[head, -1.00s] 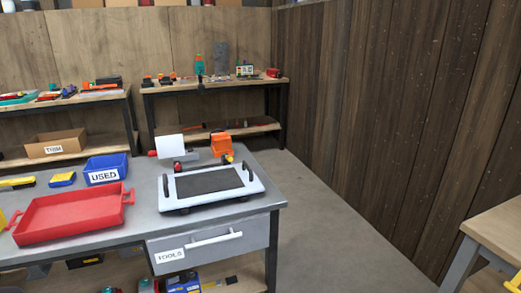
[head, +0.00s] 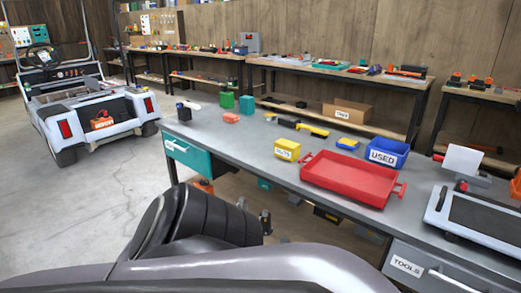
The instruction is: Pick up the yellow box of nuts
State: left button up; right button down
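The yellow box of nuts (head: 287,149) stands on the grey workbench in the head view, just left of the red tray's far left corner. Its front carries a white label. No gripper is touching it, and the space around it is clear of my arms. A dark, ribbed part of my arm shows low in the view, in front of the bench. Small dark parts beside it (head: 266,222) may be the fingers of my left gripper, mostly hidden by the arm; whether they are open is unclear. My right gripper is out of view.
The red tray (head: 311,168), blue USED bin (head: 389,152), a yellow-and-blue item (head: 348,144) and a yellow-and-black tool (head: 304,128) are near the box. Green blocks (head: 246,104) stand farther left. A cart (head: 88,118) is parked at left on open floor.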

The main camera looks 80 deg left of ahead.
aim_at(289, 151)
jog(key=u, duration=2.35)
jog(key=i+j+z, duration=0.1)
jog(key=z, duration=0.75)
jog(key=i+j+z, duration=0.15)
jog(key=j+z, duration=0.15)
jog(key=i+j+z, duration=0.1)
jog(key=j+z, duration=0.5)
jog(key=j, duration=0.5)
jog(key=i+j, duration=0.1)
jog(key=j, duration=0.7)
jog(key=i+j+z, duration=0.15)
jog(key=j, duration=0.6)
jog(key=k, duration=0.05)
